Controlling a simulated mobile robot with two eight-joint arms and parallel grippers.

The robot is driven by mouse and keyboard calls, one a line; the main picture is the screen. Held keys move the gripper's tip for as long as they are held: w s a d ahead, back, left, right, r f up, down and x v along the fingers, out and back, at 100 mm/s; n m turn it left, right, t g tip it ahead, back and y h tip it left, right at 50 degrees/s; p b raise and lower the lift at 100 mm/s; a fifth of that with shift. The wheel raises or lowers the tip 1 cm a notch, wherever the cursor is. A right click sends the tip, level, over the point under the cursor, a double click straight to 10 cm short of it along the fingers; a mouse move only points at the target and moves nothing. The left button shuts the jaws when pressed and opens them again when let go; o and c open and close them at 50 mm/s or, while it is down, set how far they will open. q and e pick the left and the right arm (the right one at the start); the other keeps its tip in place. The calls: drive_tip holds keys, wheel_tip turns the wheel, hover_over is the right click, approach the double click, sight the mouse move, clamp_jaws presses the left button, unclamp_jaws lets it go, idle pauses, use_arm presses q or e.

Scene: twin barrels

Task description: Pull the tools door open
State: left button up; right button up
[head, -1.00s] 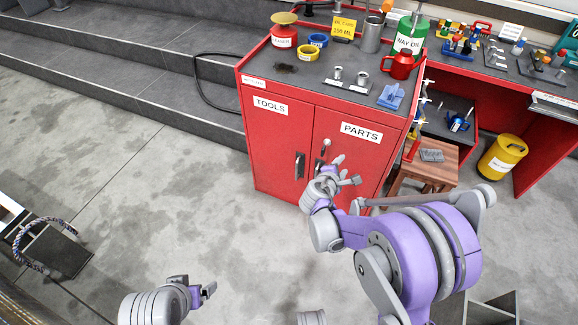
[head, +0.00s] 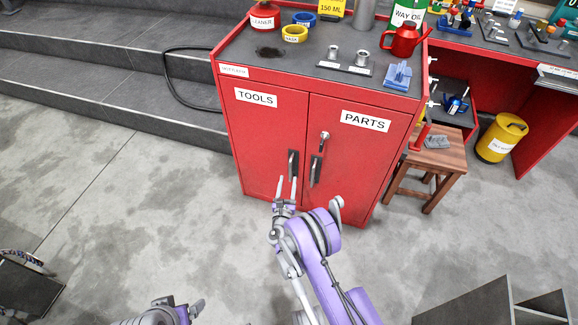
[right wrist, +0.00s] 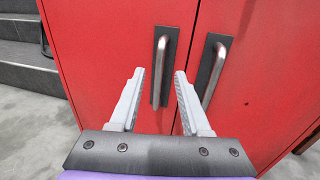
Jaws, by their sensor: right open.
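The tools door (head: 262,130) is the left door of the red cabinet, labelled TOOLS, and it is closed. Its handle (head: 293,164) is a vertical metal bar on a dark plate near the door's right edge. My right gripper (head: 287,184) is open and empty, just in front of that handle. In the right wrist view the right gripper (right wrist: 156,78) points at the doors, with the tools handle (right wrist: 158,70) between its fingers in the picture; no contact shows. My left gripper (head: 190,308) is low at the bottom left, away from the cabinet, its jaws unclear.
The parts door (head: 365,155) is closed beside it, with its own handle (head: 316,170) close to the right finger. A wooden stool (head: 432,165) stands right of the cabinet. Steps (head: 110,75) with a black hose are at left.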

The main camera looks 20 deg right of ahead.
sight(290, 167)
drive_tip(key=b+x, duration=0.1)
drive_tip(key=x, duration=0.7)
drive_tip(key=shift+w+d+b, duration=0.1)
drive_tip(key=shift+b, duration=0.2)
clamp_jaws()
idle(1.0)
